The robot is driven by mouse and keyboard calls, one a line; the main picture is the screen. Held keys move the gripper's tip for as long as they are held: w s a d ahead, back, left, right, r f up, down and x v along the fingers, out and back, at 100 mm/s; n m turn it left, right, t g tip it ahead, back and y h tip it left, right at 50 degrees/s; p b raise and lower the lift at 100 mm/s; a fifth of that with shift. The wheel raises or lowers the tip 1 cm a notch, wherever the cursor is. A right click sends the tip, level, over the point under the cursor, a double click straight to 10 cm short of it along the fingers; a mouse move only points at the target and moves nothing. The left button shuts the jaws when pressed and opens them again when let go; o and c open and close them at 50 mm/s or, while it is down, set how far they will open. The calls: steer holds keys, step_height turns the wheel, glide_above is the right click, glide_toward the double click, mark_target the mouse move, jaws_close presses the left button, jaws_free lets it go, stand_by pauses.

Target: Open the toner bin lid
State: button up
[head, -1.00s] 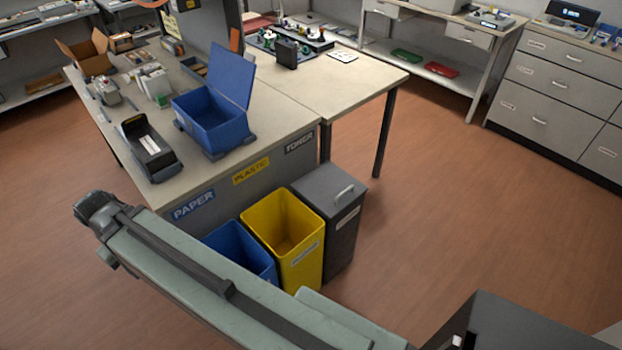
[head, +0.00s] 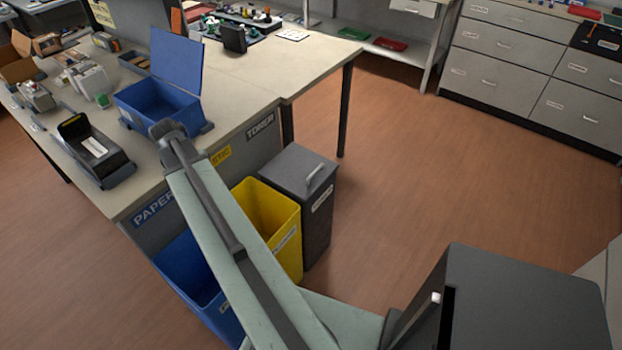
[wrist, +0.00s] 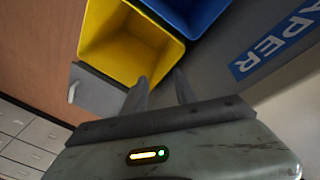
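The toner bin (head: 318,225) is a dark grey bin at the right end of the bin row, below the TONER label (head: 260,127). Its grey lid (head: 290,166) is shut flat on top, with a light bar handle (head: 316,174). In the wrist view the lid (wrist: 98,92) shows left of my gripper, with the handle (wrist: 73,92) at its left edge. My gripper (wrist: 158,88) is open and empty, its two fingers apart and overlapping the yellow bin and the dark panel in that view. I cannot make out the gripper in the head view.
The yellow bin (head: 289,215) and blue bin (head: 176,265) are open-topped and stand left of the toner bin, partly behind my arm. The workbench (head: 245,105) rises behind them, carrying a blue open box (head: 150,108). The floor (head: 400,180) to the right is clear.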

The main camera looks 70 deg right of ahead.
steer(key=s+d+f+m+g+b, duration=0.1)
steer(key=s+d+f+m, duration=0.15)
steer(key=s+d, duration=0.45)
steer(key=s+d+f+m+b, duration=0.1)
steer(key=s+d+m+b, duration=0.3)
steer(key=d, duration=0.6)
steer(key=m+g+h, duration=0.1)
steer(key=m+g, duration=0.1)
steer(key=m, duration=0.1)
glide_toward(312, 169)
steer(key=s+a+r, duration=0.3)
steer(key=a+r, duration=0.1)
steer(key=b+x, duration=0.3)
steer(key=x, duration=0.1)
steer(key=b+x, duration=0.3)
steer(key=shift+w+f+b, duration=0.1)
steer(key=shift+f+b, duration=0.2)
steer(key=shift+f, duration=0.2)
steer(key=shift+r, duration=0.1)
jaws_close()
